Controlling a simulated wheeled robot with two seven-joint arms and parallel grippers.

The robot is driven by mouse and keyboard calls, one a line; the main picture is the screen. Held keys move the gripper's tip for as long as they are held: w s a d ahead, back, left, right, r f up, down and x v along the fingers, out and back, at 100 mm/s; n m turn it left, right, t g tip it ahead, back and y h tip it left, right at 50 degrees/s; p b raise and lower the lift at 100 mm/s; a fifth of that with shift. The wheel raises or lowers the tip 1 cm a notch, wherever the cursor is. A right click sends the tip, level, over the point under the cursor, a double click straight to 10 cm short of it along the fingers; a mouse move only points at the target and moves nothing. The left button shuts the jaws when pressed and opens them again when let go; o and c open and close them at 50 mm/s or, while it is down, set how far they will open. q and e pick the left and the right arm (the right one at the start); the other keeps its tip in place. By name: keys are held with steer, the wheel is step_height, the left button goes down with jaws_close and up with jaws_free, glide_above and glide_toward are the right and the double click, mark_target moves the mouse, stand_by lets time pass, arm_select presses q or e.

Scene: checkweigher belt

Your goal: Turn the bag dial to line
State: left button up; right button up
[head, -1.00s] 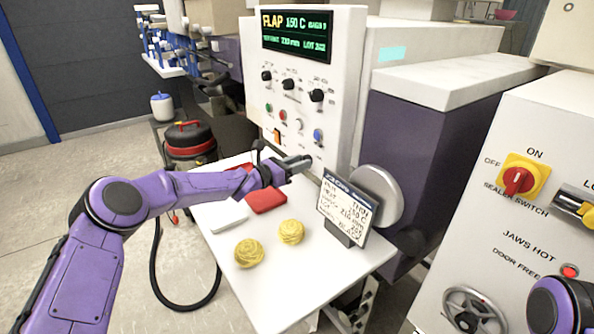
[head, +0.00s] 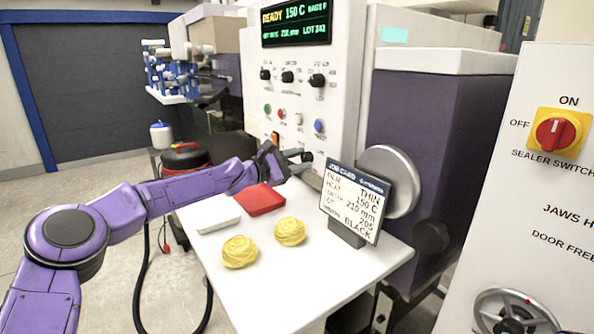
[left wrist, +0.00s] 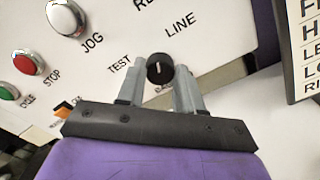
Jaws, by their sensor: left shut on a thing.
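The black bag dial (left wrist: 160,68) sits on the white panel between the finger ends of my left gripper (left wrist: 162,78) in the left wrist view. The gripper is shut on it. The dial's short white mark stands nearly upright in that view. The word TEST is left of the dial and LINE is up and to its right. In the head view my left gripper (head: 298,161) is at the lower part of the machine panel (head: 340,100), and the dial is hidden there. My right gripper is not in view.
A white table (head: 278,280) holds two yellow bundles (head: 239,252), a red item (head: 260,200) and a job card (head: 354,203) reading THIN, 150 C, 210 mm. Green, red and blue buttons are on the panel. A red sealer switch (head: 556,132) is at right.

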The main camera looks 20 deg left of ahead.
arm_select(q)
steer(key=shift+m+b, duration=0.4)
steer(key=shift+m, duration=0.2)
steer(key=o, duration=1)
steer(key=shift+w, duration=0.15)
steer(key=shift+o, duration=0.2)
steer(key=shift+w+f, duration=0.1)
steer(key=b+v, duration=0.1)
steer(key=v, duration=0.9)
steer(key=shift+s+a, duration=0.2)
steer(key=shift+s, duration=0.05)
